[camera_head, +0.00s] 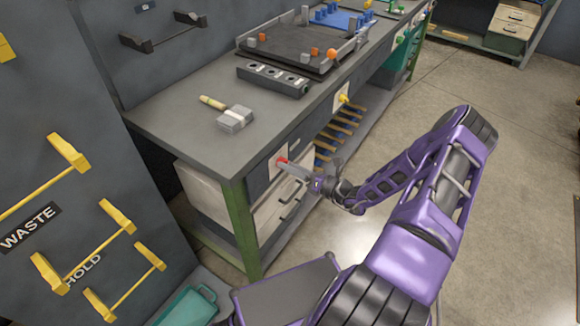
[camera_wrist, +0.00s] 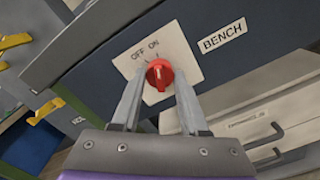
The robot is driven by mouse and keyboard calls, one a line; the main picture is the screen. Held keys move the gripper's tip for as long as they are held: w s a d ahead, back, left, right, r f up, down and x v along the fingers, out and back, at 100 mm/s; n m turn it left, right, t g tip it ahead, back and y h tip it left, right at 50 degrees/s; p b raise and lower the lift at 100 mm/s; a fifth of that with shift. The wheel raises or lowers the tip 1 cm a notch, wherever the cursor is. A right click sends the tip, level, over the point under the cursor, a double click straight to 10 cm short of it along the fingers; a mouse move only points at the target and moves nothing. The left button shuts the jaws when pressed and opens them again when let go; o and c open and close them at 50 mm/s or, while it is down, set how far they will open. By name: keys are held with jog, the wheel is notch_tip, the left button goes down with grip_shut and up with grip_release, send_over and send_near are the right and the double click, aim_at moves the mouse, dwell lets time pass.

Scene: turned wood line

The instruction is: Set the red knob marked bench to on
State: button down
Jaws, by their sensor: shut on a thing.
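The red knob (camera_wrist: 159,76) sits on a white plate with OFF and ON printed above it and a BENCH label (camera_wrist: 222,36) to its right. My gripper (camera_wrist: 159,84) has one finger on each side of the knob and is shut on it. The knob's pale mark points up toward the labels; it looks nearer ON, but I cannot be sure. In the head view the red knob (camera_head: 282,160) shows on the bench front, with my gripper (camera_head: 291,169) reaching it from the right.
The workbench top (camera_head: 190,128) holds a grey block (camera_head: 234,120) and a dark tray (camera_head: 300,50). A yellow knob (camera_head: 343,98) is farther along the front. Drawers with handles (camera_head: 292,200) lie below the red knob. Yellow handles (camera_head: 70,155) stick out at the left. Open floor lies at right.

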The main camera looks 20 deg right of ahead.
jog(key=shift+c, duration=2.1)
grip_release()
jog(key=v, duration=1.7)
jog(key=shift+s, duration=0.3)
jog(key=shift+d, duration=0.1)
